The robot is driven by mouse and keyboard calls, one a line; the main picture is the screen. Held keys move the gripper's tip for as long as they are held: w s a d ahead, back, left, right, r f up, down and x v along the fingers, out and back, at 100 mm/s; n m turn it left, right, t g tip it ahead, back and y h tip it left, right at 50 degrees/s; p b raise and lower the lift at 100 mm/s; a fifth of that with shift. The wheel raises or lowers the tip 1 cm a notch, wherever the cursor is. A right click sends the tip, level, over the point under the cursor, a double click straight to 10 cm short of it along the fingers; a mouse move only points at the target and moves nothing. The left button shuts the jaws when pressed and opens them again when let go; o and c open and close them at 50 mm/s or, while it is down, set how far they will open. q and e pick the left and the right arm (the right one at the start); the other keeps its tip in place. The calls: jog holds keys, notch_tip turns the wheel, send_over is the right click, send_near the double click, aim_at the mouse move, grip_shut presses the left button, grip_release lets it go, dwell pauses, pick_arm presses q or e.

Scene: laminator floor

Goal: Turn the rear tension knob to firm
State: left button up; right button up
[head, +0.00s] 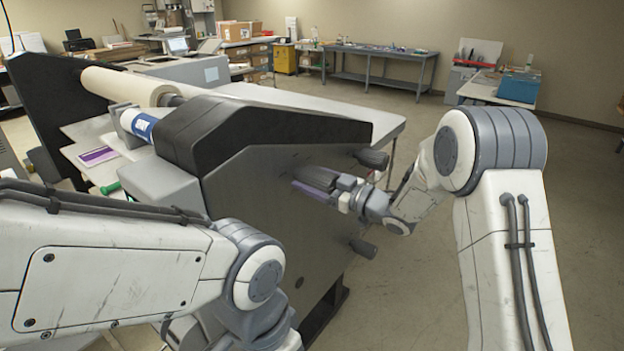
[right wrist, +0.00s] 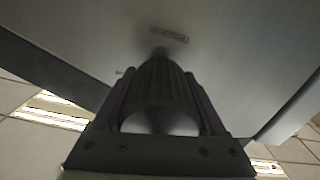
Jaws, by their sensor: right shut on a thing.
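The laminator's dark side panel (head: 270,210) carries several dark knobs. My right gripper (head: 314,183) is shut on one dark ribbed tension knob (right wrist: 160,88), one finger on each side of it. The right wrist view shows the knob between the fingers and the upside-down word TENSION (right wrist: 169,35) on the panel beyond it. Any setting marks around the knob are too blurred to read. Another dark knob (head: 372,158) sits up and right of the gripper, and one more (head: 363,248) lower right. My left gripper is out of view.
A cream roll (head: 130,84) and a blue-and-white roll (head: 138,124) lie on the laminator. A green-handled tool (head: 110,188) is near its left edge. The floor (head: 400,290) right of the machine is clear. A grey workbench (head: 380,52) stands far back.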

jog(key=m+p, duration=0.3)
jog(key=m, duration=0.4)
jog(key=shift+s+r, duration=0.1)
jog(key=shift+r, duration=0.05)
jog(key=m+p, duration=0.2)
jog(key=m, duration=0.2)
jog(key=shift+m+p, duration=0.65)
jog(key=shift+m, duration=0.55)
jog(key=o, duration=1.3)
